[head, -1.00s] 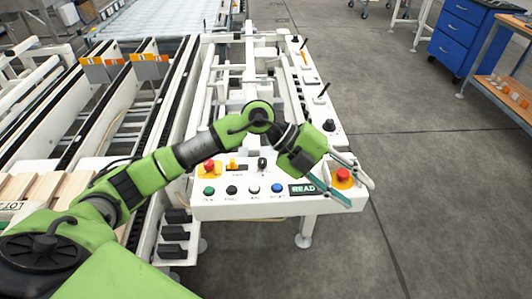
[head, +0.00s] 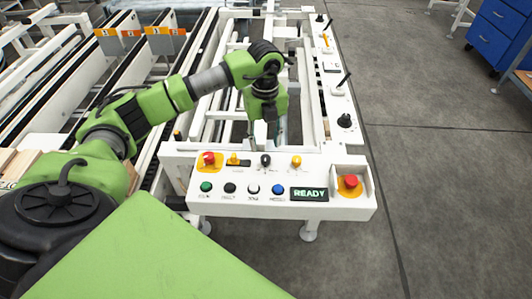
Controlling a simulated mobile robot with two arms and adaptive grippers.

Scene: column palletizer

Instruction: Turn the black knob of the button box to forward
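The white button box (head: 325,172) is at the centre of the head view. Its black knob (head: 266,160) is in the back row, between a yellow switch (head: 234,159) and a yellow knob (head: 296,161); the knob's exact setting is too small to read. My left gripper (head: 267,144) points down just behind and above the black knob. Its two fingers are apart with nothing seen between them, and I cannot tell whether they touch the knob. My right gripper is out of view.
The front row has a green button (head: 206,187), a black, a white and a blue button (head: 278,189), and a READY display (head: 309,194). Red emergency buttons sit at left (head: 209,158) and right (head: 351,181). Levers line the right rail.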

